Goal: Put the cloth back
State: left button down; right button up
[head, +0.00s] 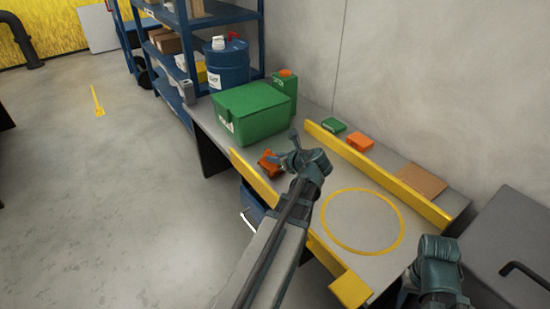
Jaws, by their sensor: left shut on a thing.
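My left gripper (284,158) reaches over the bench from the bottom of the head view and is shut. A small orange piece (268,164) shows at its fingertips, beside the left yellow rail; it looks like the cloth, held in the jaws, though the fingers hide part of it. A flat orange block (360,141) and a flat green block (333,126) lie behind the far yellow rail, by the wall. My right gripper (437,270) is at the lower right edge of the bench; its fingers do not show clearly.
A green lidded box (251,113) and a green canister (285,90) stand at the bench's far end, near a blue drum (227,62). Yellow rails (378,172) border the work strip. The yellow ring (362,221) is empty. A brown board (420,181) lies at right.

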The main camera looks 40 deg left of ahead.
pick_arm(q)
jog(key=shift+f, duration=0.25)
dwell(0.3)
jog(key=c, duration=0.7)
grip_release()
jog(key=shift+d, duration=0.1)
jog(key=shift+p+v, duration=3.2)
jog(key=shift+v, duration=3.65)
